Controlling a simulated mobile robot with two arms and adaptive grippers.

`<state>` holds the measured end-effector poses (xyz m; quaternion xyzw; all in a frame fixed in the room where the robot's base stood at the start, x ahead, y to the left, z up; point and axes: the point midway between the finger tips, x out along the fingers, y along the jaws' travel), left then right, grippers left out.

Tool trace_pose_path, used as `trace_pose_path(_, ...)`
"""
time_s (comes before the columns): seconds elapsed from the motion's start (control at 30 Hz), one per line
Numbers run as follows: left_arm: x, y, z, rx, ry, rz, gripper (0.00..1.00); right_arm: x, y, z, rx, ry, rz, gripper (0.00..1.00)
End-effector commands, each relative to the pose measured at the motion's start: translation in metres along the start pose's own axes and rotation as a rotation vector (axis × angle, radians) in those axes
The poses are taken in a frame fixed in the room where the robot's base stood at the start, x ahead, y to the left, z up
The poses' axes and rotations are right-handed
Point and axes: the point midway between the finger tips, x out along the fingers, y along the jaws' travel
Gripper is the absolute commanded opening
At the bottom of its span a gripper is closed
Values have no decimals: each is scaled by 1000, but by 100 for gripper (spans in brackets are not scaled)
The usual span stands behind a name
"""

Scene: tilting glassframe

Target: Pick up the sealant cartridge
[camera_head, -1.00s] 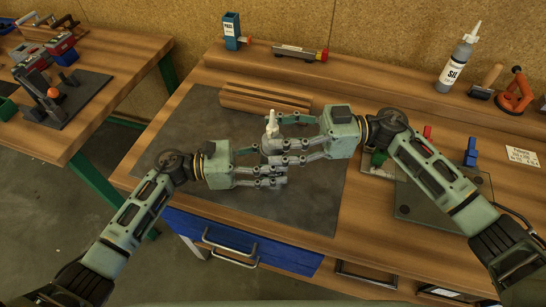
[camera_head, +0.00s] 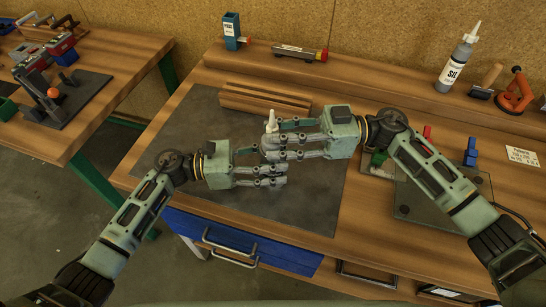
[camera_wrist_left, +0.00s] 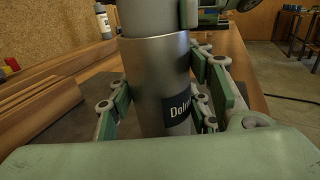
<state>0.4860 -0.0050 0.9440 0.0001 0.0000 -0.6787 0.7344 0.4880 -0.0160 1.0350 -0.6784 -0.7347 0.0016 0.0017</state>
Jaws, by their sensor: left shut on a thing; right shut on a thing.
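The sealant cartridge (camera_head: 271,123) is a grey cylinder with a pale pointed nozzle. It stands about upright between my two hands, above the dark mat. In the head view, fingers hide most of its body. In the left wrist view its grey body (camera_wrist_left: 155,75) fills the middle, with part of a black label showing. My left gripper (camera_head: 276,168) is shut on its lower part from the left. My right gripper (camera_head: 277,143) is shut on it higher up, from the right. I cannot tell whether its base touches the mat.
The dark mat (camera_head: 215,125) lies on the wooden bench. Wooden strips (camera_head: 265,98) lie just behind the hands. A bottle marked SIL (camera_head: 457,68) stands on the back ledge. A dark plate (camera_head: 440,205) lies at the right. The mat's left side is clear.

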Motion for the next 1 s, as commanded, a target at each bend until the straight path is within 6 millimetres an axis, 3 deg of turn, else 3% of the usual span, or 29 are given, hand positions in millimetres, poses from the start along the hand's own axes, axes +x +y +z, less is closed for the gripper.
trace_pose_path(0.37,0,0,0,-1,1,0,16,0,1,-6,-3,1,1,0)
trace_pose_path(0.8,0,0,-1,-1,1,0,16,0,0,-84,-6,0,0,0)
trace_pose_path(1.0,0,0,-1,-1,2,0,16,0,0,-100,-2,1,0,0)
